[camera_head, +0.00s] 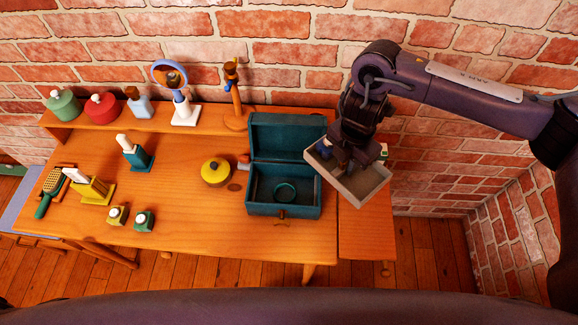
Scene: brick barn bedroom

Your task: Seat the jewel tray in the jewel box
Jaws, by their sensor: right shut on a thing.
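The jewel box (313,205) is dark teal and stands open on the table, its lid (287,136) raised at the back. The jewel tray (366,194) is a pale grey, shallow rectangular tray, held tilted just right of the box, above the table's right part. My right gripper (346,165) is shut on the tray near its back left side; the fingertips are partly hidden by the hand. Small blue and green things show at the tray's back edge, hard to make out. My left gripper is not in view.
A yellow round pot (215,172) stands left of the box. A mirror (184,112) and a wooden stand (235,100) occupy the back shelf before the brick wall.

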